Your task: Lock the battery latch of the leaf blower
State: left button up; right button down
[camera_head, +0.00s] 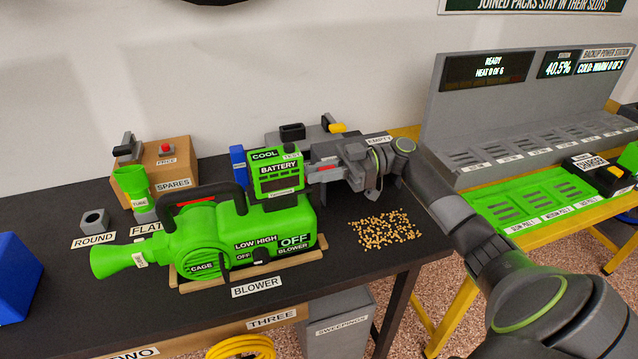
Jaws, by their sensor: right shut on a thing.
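The leaf blower (240,232) is green with a black handle and lies on a wooden cradle on the dark bench, its nozzle to the left. A green and black battery (279,181), marked COOL and BATTERY, stands upright at the rear top of the blower. Whether it is fully seated cannot be told. My right gripper (312,171) comes in from the right and is shut at the battery's right side. The contact is partly hidden. My left gripper is not in view.
Loose pellets (384,230) lie right of the blower. A grey power station (520,125) and a green slotted tray (530,203) are on the yellow-framed table at right.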

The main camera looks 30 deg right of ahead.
dwell(0.3)
jog(key=c, duration=1.7)
grip_release()
jog(key=shift+d, duration=0.1)
jog(key=shift+d, duration=0.25)
jog(key=shift+b+v, duration=2.55)
jog(key=shift+v, duration=5.85)
